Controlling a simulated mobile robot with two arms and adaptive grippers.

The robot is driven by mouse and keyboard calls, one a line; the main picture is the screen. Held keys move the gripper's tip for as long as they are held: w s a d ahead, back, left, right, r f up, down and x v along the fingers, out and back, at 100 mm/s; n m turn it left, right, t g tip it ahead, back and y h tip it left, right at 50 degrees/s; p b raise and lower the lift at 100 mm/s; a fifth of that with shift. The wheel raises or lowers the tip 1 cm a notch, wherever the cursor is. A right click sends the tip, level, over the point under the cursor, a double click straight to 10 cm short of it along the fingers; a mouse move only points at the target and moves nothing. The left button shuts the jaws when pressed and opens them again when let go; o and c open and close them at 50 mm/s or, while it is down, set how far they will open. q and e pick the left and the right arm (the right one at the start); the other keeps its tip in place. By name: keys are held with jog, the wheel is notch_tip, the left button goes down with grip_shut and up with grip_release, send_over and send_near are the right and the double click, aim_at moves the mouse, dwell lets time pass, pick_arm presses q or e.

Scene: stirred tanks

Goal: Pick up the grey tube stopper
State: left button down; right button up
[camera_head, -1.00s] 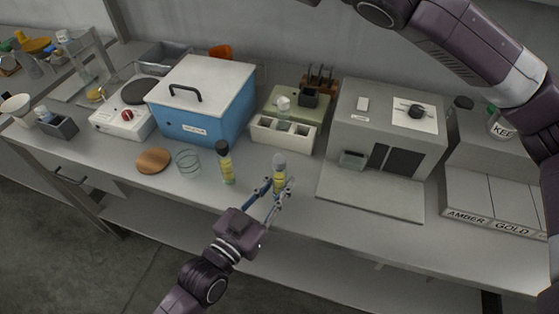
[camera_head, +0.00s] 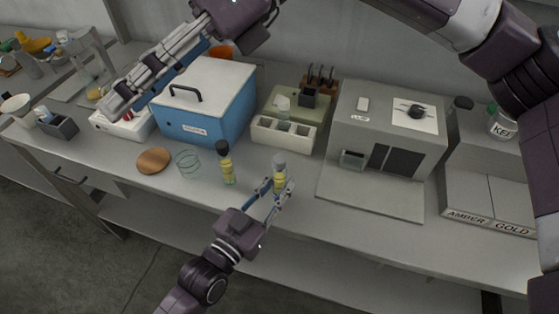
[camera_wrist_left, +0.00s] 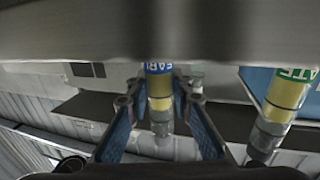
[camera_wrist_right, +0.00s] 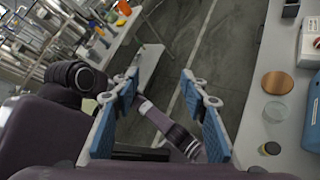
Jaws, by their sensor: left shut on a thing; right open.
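A yellow tube with a grey stopper (camera_head: 279,160) stands upright near the bench's front edge. My left gripper (camera_head: 279,187) is shut on this tube below the stopper. In the left wrist view the tube (camera_wrist_left: 159,88), with a blue label, is between the fingers, and its grey stopper (camera_wrist_left: 162,128) points down in the picture. A second yellow tube (camera_head: 228,170) with a black stopper (camera_head: 223,147) stands to its left, apart. My right gripper (camera_head: 116,104) is open and empty at upper left, in front of the hotplate. Its spread fingers (camera_wrist_right: 163,90) show in the right wrist view.
A blue box (camera_head: 205,125) and a white block with wells (camera_head: 283,136) stand behind the tubes. A grey machine (camera_head: 385,125) is to the right. Bare bench lies between the tubes.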

jog(key=w+d+f+n+t+h, duration=0.1)
jog(key=w+d+f+t+h, duration=0.2)
jog(key=w+d+f+h, duration=0.4)
jog(key=t+h, duration=0.3)
jog(key=h, duration=0.1)
send_over(280, 159)
notch_tip(280, 159, down, 10)
jog(key=shift+w+a+f, duration=0.1)
jog(key=shift+w+a, duration=0.05)
jog(key=shift+f, duration=3.1)
jog(key=c, duration=0.8)
